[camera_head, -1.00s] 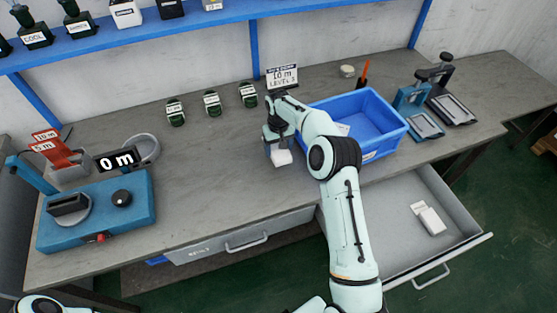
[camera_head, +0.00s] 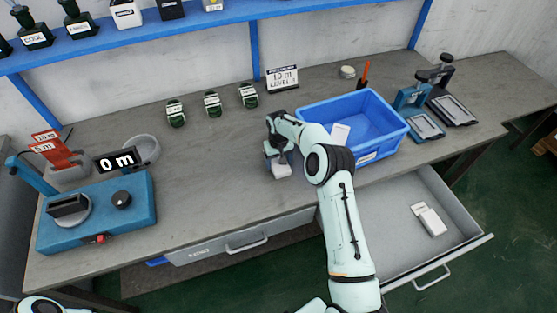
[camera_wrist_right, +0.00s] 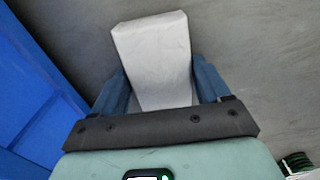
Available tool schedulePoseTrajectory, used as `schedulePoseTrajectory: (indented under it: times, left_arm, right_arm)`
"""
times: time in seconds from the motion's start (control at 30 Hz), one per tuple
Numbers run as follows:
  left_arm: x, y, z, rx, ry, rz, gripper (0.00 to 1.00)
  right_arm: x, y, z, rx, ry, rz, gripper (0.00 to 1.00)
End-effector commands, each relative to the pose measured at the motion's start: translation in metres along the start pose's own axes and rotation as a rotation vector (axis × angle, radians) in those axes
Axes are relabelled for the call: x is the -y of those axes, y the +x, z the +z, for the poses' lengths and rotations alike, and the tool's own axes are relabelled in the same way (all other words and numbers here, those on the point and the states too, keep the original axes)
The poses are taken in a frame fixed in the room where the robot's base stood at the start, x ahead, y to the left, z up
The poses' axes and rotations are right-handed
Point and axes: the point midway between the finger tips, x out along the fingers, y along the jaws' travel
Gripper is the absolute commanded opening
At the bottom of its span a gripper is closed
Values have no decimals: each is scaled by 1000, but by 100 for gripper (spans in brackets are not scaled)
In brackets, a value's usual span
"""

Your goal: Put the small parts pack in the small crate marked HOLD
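A white block-shaped pack (camera_head: 282,170) is held between the two blue fingers of my right gripper (camera_head: 279,157), over the middle of the workbench. In the right wrist view the white pack (camera_wrist_right: 155,55) sits between the fingers, one on each side. I cannot tell whether it touches the bench. A blue crate (camera_head: 370,143) stands on the bench to the right of the gripper. Its front label is too small to read. A white card or pack (camera_head: 340,133) shows inside it. The crate wall also shows in the right wrist view (camera_wrist_right: 30,80). My left gripper is out of view.
An open drawer (camera_head: 390,245) at the front right holds a white pack (camera_head: 428,219). A blue machine (camera_head: 97,210) stands at the left. The bench left of my gripper is clear.

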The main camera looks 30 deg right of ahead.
Motion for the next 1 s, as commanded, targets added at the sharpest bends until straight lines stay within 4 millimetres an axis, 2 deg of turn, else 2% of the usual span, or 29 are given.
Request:
schedulePoseTrajectory:
  times: [0.03,0.07,0.33,0.47,0.57,0.8,1.0]
  left_arm:
    - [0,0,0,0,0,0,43]
    - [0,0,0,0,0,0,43]
    - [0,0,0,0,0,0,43]
    - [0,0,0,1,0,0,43]
    - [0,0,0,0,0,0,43]
    - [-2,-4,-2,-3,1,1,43]
    - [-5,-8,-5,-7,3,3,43]
  right_arm:
    - [0,0,0,0,0,0,93]
    - [0,0,0,0,0,0,99]
    - [0,-1,0,-1,0,0,99]
    - [0,-10,-1,-3,0,0,99]
    - [0,-27,-1,-4,0,0,99]
    - [0,-80,-1,-5,0,0,99]
    - [0,-112,-1,-3,-1,0,99]
